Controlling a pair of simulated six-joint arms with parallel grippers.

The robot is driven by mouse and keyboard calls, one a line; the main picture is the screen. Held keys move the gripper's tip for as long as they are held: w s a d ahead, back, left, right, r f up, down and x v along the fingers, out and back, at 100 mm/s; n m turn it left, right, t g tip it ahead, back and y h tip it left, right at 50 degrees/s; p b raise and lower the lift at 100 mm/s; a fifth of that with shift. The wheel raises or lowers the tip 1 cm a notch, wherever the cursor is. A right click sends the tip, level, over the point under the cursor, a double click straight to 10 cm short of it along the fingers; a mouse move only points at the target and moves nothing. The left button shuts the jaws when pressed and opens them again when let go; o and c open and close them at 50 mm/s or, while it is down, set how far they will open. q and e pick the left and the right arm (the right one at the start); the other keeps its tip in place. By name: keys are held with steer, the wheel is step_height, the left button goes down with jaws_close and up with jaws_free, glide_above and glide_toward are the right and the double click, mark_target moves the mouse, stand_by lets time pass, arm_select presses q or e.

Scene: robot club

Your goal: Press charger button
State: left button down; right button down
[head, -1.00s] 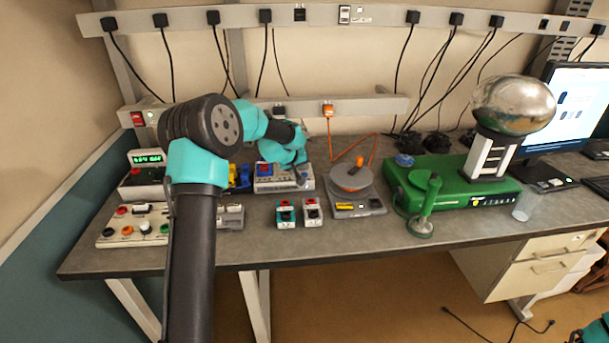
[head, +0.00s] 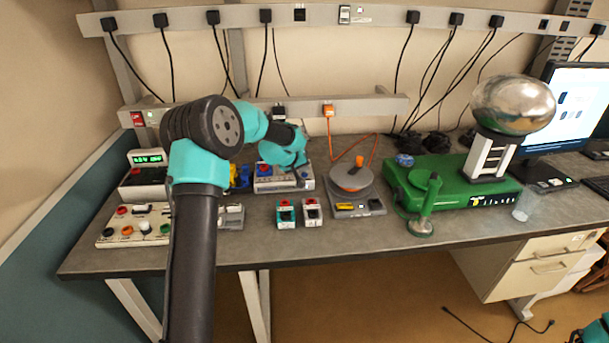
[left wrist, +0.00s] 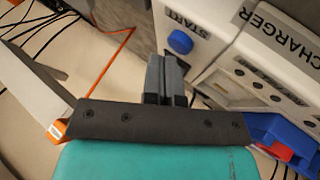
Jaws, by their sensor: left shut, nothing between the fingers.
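The white charger (head: 268,186) stands on the bench below my left wrist. In the left wrist view its body (left wrist: 224,84) carries the words CHARGER and START. A round blue button (left wrist: 180,41) sits beside the START label. My left gripper (left wrist: 166,62) is shut and empty, its fingertips close beside the blue button in that view. I cannot tell whether they touch it. In the head view my left gripper (head: 303,176) is small at the charger's right end, partly hidden by its own wrist. My right gripper is not in view.
Two small button boxes (head: 286,213) stand in front of the charger. A grey device with a round plate (head: 352,179) and orange cable is to its right. A green unit (head: 455,183) stands farther right.

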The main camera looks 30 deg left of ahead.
arm_select(q)
steer(key=shift+f, duration=0.4)
stand_by(0.6)
steer(key=shift+r, duration=0.85)
steer(key=shift+r, duration=2.5)
